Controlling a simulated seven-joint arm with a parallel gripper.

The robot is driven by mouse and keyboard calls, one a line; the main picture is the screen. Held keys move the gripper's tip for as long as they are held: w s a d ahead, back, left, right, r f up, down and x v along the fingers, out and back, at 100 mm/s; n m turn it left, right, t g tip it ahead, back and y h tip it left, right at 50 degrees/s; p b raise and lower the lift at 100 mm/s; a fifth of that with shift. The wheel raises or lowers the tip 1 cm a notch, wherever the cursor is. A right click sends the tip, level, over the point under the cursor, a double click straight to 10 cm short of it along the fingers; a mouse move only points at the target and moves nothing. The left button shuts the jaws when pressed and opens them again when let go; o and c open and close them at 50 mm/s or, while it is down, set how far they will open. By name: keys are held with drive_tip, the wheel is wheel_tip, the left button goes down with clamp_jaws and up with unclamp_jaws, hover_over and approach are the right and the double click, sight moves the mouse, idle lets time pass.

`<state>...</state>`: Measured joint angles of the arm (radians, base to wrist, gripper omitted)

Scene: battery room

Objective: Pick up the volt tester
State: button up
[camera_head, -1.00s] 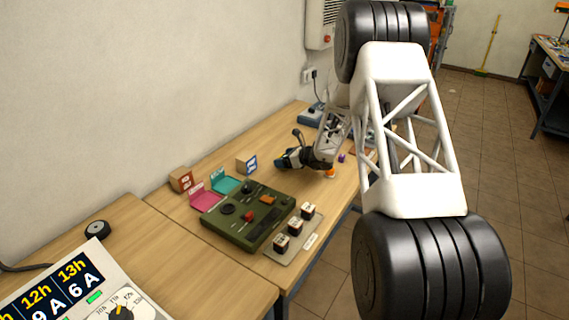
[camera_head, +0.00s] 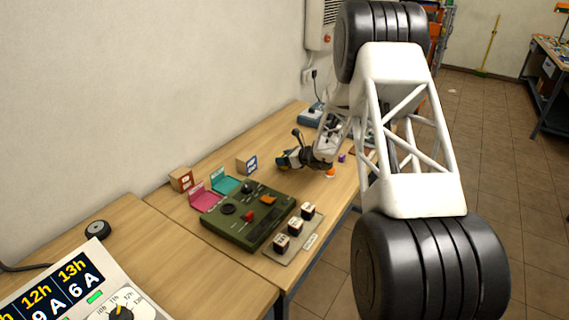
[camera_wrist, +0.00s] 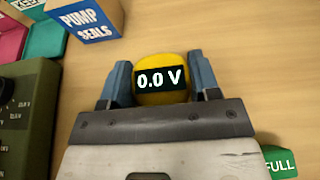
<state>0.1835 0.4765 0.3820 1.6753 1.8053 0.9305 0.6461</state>
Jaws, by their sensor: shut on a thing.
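The volt tester (camera_wrist: 161,65) is a rounded yellow device with a dark display reading "0.0 V". It sits between the two blue fingers of my gripper (camera_wrist: 163,85) in the wrist view, with a finger against each side. My gripper is shut on it, low over or at the wooden table. The tester's lower part is hidden by the gripper body. In the head view my gripper (camera_head: 283,160) is seen above the table behind the green control box, and the tester cannot be made out there.
The "PUMP SEALS" box (camera_wrist: 88,20) stands up-left of the tester. The green control box (camera_head: 247,215) is nearer on the table. A green "FULL" label (camera_wrist: 280,162) lies at lower right. Pink (camera_head: 204,198) and teal (camera_head: 226,182) bins stand at the left. Table beyond the tester is bare.

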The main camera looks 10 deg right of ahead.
drive_tip(key=shift+r, duration=0.15)
drive_tip(key=shift+r, duration=0.75)
wheel_tip(320, 180, up, 2)
drive_tip(key=shift+r, duration=0.1)
drive_tip(key=s, duration=1)
drive_tip(key=s+r, duration=0.1)
drive_tip(key=s, duration=0.5)
drive_tip(key=shift+a, duration=0.25)
